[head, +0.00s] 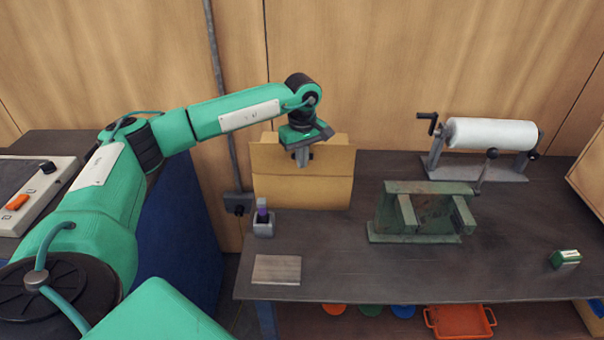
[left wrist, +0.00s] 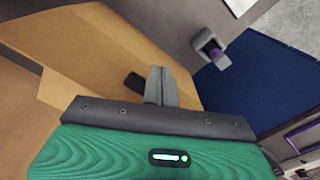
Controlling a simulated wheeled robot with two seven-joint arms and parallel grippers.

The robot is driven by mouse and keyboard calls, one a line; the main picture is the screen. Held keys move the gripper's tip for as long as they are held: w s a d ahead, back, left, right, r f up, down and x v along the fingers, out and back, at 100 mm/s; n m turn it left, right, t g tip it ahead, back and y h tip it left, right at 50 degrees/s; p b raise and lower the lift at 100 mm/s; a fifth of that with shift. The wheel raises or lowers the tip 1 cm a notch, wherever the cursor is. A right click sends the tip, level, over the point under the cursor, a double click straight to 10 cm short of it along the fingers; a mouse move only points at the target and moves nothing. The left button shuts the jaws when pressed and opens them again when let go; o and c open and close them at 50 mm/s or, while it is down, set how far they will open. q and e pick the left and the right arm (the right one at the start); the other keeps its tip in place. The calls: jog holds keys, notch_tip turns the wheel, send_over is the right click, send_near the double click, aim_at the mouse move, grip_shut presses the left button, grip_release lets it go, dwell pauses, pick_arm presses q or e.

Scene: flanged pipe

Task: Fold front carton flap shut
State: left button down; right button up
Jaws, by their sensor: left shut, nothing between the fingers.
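The tan carton (head: 303,192) stands at the back left of the dark workbench, and its broad near face is toward me. A cardboard panel rises at its top behind my gripper; I cannot tell clearly which edge is the front flap or how far it is folded. My left gripper (head: 303,158) points down in front of the carton's upper part, shut and empty. My right gripper is not in view.
A green vise (head: 405,215) stands right of the carton, with a white roll on a stand (head: 490,133) behind it. A small holder with a purple item (head: 263,220) and a flat grey block (head: 277,270) lie in front. A green-white box (head: 565,259) is far right. The front middle bench is clear.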

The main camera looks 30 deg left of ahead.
pick_arm(q)
jog(key=shift+w+a+b, duration=0.15)
jog(key=shift+w+a, duration=0.2)
jog(key=shift+w, duration=0.25)
jog(key=shift+w+a+b, duration=0.15)
jog(key=shift+w+a, duration=0.15)
jog(key=shift+w, duration=0.25)
jog(key=shift+w+a, duration=0.5)
jog(key=shift+w, duration=0.25)
notch_tip(320, 180, up, 8)
jog(key=p, duration=0.4)
dwell(0.4)
